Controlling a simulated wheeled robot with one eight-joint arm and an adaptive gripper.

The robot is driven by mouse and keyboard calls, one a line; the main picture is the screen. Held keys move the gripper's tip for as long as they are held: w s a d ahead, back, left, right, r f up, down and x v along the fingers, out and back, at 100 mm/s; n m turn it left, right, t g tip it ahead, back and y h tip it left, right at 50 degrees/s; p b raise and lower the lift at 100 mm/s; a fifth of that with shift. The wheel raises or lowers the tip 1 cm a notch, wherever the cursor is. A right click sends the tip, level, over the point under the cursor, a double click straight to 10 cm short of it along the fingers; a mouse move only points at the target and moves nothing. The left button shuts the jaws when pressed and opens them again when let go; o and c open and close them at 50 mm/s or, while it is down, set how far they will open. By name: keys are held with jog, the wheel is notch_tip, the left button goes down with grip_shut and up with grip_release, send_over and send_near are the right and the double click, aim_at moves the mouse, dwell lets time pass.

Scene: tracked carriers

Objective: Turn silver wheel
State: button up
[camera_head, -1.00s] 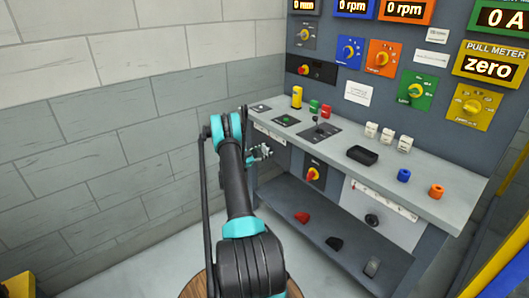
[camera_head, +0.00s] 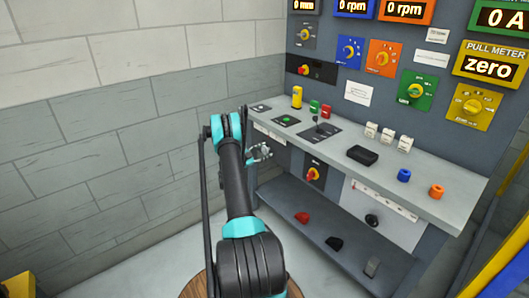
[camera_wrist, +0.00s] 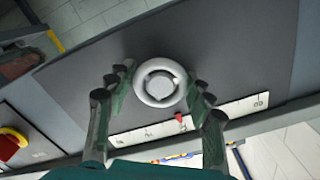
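The silver wheel (camera_wrist: 151,99) is a round ring with a pale hub, on a dark panel in the wrist view. My gripper (camera_wrist: 160,76) is open, with one dark jointed finger on each side of the wheel. Small gaps seem to show between the fingertips and the rim, so I cannot tell of any contact. In the head view my gripper (camera_head: 259,153) is at the front left of the grey bench; I cannot make out the wheel there.
A white scale with a red pointer (camera_wrist: 180,118) lies beside the wheel. A red rotary switch on a yellow plate (camera_head: 314,173) is to the right of my gripper. The bench top (camera_head: 330,150) holds buttons, a joystick and a black tray (camera_head: 362,155). A brick wall stands left.

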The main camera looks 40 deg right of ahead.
jog(key=o, duration=0.4)
jog(key=a, duration=0.8)
jog(key=s+a, duration=0.1)
jog(key=a, duration=0.3)
jog(key=shift+w+r, duration=0.1)
jog(key=s+a+r+n+t+y, duration=0.1)
jog(key=s+a+r+n+y, duration=0.3)
jog(key=s+a+r+n, duration=0.25)
jog(key=s+a+r+n+t+y, duration=0.1)
jog(key=s+a+r+n+y, duration=0.35)
jog(key=a+r, duration=0.4)
jog(key=s+a+n+y, duration=0.3)
jog(key=s+a+n, duration=0.1)
jog(key=s+a, duration=0.4)
jog(key=s+a+n+y, duration=0.3)
jog(key=s+a, duration=0.4)
jog(key=s, duration=0.4)
jog(key=s+a+f+n+t+y, duration=0.1)
jog(key=s+a+n+y, duration=0.2)
jog(key=s+a+n, duration=0.2)
jog(key=shift+s+a+n+y, duration=0.15)
jog(key=shift+s+a+n, duration=0.05)
jog(key=shift+s+a, duration=0.85)
jog(key=shift+s+a+n+y, duration=0.1)
jog(key=shift+s+a+n, duration=0.1)
jog(key=shift+s+a, duration=0.8)
